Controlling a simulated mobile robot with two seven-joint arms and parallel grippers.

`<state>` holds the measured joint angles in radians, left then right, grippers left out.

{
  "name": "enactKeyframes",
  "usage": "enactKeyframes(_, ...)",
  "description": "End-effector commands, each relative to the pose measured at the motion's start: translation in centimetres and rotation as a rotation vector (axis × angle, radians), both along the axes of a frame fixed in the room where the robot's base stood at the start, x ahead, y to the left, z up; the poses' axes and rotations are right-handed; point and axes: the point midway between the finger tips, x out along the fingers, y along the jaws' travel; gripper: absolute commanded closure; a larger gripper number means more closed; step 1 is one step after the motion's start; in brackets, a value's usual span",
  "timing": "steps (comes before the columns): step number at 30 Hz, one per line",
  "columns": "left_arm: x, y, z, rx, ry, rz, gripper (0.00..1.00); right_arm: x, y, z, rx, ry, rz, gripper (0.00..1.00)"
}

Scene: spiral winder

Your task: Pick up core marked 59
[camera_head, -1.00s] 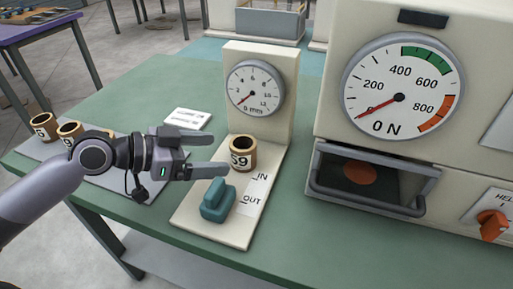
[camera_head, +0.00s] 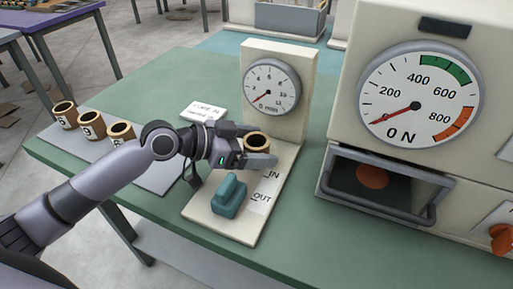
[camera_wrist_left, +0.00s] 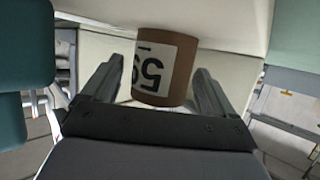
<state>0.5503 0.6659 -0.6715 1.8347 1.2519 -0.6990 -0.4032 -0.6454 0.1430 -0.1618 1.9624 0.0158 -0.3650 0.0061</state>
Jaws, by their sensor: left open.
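The core marked 59 (camera_head: 257,139) is a short brown tube with a white label. It stands upright on the cream base of the dial gauge stand. My left gripper (camera_head: 256,146) is open, with one finger on the far side of the core and one on the near side, hiding much of it. In the left wrist view the core (camera_wrist_left: 165,68) sits between the two spread fingers, its 59 label partly visible, with a gap showing on each side. My right gripper is not in view.
Several other cores (camera_head: 92,125) stand on a grey mat at left. A teal block (camera_head: 229,195) is on the stand's base (camera_head: 222,225), in front of the core. The gauge (camera_head: 271,87) rises behind it. A large force tester with an open drawer (camera_head: 385,195) is at right.

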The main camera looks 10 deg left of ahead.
Motion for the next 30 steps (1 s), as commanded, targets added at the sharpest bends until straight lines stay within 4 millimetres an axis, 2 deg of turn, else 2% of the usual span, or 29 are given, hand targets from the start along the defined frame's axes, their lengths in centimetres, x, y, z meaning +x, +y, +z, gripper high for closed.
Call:
enactKeyframes(8,0.1,-0.2,-0.1,0.001,-0.001,0.000,0.13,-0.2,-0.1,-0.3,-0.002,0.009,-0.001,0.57)
enactKeyframes(9,0.1,-0.2,-0.1,0.001,-0.001,0.000,0.26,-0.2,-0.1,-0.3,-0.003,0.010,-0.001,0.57)
enactKeyframes(13,0.1,-0.2,-0.1,0.001,-0.001,0.000,0.68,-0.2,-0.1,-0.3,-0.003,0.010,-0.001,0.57)
enactKeyframes(23,0.1,-0.2,0.1,0.000,-0.002,0.001,0.68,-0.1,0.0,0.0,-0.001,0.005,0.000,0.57)
enactKeyframes(30,0.2,-0.2,2.2,0.000,-0.006,-0.001,0.68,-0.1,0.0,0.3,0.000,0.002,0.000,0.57)
